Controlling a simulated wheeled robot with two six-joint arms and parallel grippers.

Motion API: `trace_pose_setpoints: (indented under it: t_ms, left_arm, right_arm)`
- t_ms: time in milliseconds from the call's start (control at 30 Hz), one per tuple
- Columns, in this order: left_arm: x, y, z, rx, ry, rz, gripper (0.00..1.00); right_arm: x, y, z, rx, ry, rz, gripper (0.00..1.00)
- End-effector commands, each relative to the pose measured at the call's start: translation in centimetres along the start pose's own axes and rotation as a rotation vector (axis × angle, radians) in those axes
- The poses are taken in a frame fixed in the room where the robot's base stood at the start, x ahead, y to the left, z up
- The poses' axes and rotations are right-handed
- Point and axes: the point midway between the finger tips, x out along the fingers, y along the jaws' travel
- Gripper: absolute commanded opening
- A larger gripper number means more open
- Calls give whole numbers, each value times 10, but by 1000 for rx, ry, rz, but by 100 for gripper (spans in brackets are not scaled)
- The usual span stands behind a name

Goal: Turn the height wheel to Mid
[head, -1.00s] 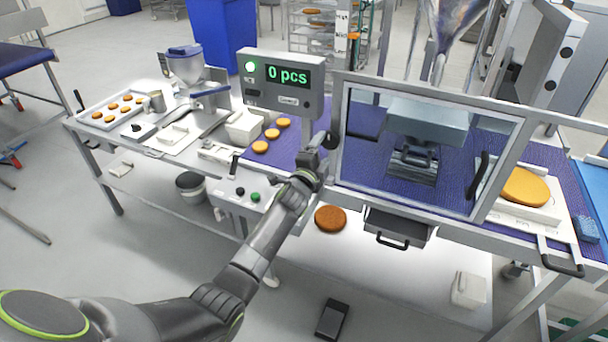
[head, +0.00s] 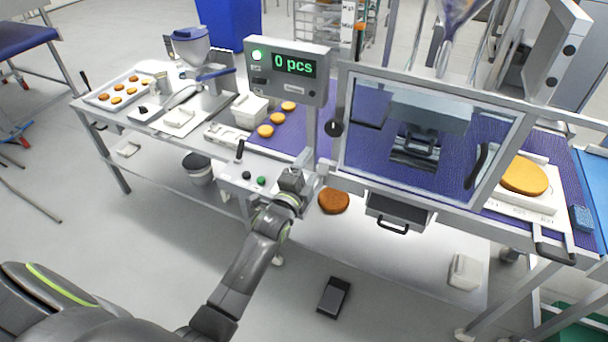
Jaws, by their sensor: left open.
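A small black round wheel (head: 333,128) with a light mark sits on the left post of the clear guard (head: 423,83). I take it to be the height wheel; any labels around it are too small to read. My left gripper (head: 291,176) is open, below and to the left of the wheel, clearly apart from it. It is in front of the belt's near edge, right of the control box buttons. My right gripper is not in view.
A display (head: 290,65) reading "0 pcs" stands left of the wheel. The control box (head: 250,178) has a lever and buttons. Filled rounds lie on the purple belt (head: 295,137). A brown round (head: 334,201) is below the guard. A drawer (head: 395,213) juts out under it.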

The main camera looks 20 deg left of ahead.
Motion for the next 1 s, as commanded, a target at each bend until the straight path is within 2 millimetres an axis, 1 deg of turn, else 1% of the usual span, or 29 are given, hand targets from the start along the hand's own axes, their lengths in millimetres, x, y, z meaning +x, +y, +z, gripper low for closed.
trace_pose_setpoints:
  t_ms: [33, 100, 300, 867, 933, 967, 1000]
  left_arm:
    - [-6, 2, 1, -2, -2, 2, 73]
    - [-11, 2, 0, -3, -2, 3, 73]
    - [-21, 1, 0, -1, 0, 3, 73]
    - [-22, 2, 0, -1, 0, 4, 73]
    - [-24, 10, 3, -12, -4, 17, 73]
    - [-25, 18, 4, -21, -7, 30, 73]
    - [-28, 31, 8, -40, -14, 52, 73]
  right_arm:
    - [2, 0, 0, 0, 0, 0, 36]
    - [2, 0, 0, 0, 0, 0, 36]
    - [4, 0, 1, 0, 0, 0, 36]
    - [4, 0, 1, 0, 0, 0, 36]
    - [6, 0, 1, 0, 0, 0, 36]
    - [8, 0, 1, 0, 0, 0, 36]
    - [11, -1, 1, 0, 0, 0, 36]
